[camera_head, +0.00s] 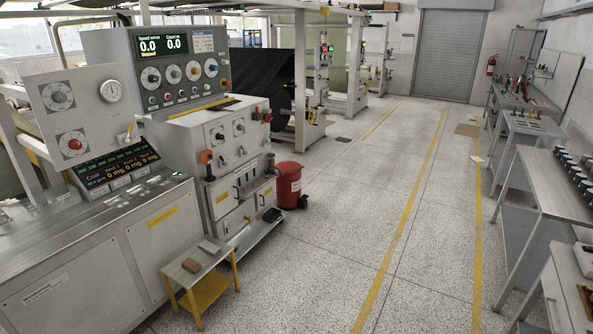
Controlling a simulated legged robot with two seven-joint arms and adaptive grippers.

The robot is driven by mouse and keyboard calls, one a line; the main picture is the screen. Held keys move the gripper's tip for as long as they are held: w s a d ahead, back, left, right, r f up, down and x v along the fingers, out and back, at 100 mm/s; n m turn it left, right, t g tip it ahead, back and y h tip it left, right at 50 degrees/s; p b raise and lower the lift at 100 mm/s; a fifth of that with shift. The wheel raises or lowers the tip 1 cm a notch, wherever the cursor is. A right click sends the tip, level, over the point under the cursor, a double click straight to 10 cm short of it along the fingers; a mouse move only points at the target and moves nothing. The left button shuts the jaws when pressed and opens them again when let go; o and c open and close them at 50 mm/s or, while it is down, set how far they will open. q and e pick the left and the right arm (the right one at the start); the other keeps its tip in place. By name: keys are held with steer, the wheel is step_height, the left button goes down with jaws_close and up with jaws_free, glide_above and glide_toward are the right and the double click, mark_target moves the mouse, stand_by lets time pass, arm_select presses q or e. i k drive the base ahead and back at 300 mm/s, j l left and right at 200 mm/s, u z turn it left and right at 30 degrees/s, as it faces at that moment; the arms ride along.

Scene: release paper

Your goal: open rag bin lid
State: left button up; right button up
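A red round bin (289,185) stands on the floor beside the grey machine, left of the picture's middle. Its domed red lid (289,166) appears to be down. A small dark part shows at its foot on the right side. The bin is some distance away across the floor. Neither of my grippers is in the picture.
Grey machine cabinets (232,150) fill the left side. A small yellow step stand (204,280) with small blocks on top stands in front of them. Workbenches (545,185) line the right wall. The speckled floor (350,230) with yellow lines is mostly clear.

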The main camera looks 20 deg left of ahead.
mark_target(288, 167)
steer(key=i, duration=5.4)
steer(key=i+u, duration=0.45)
steer(key=i+l+u, duration=0.3)
steer(key=u, duration=0.15)
steer(key=i+l+u, duration=0.45)
steer(key=j, duration=0.1)
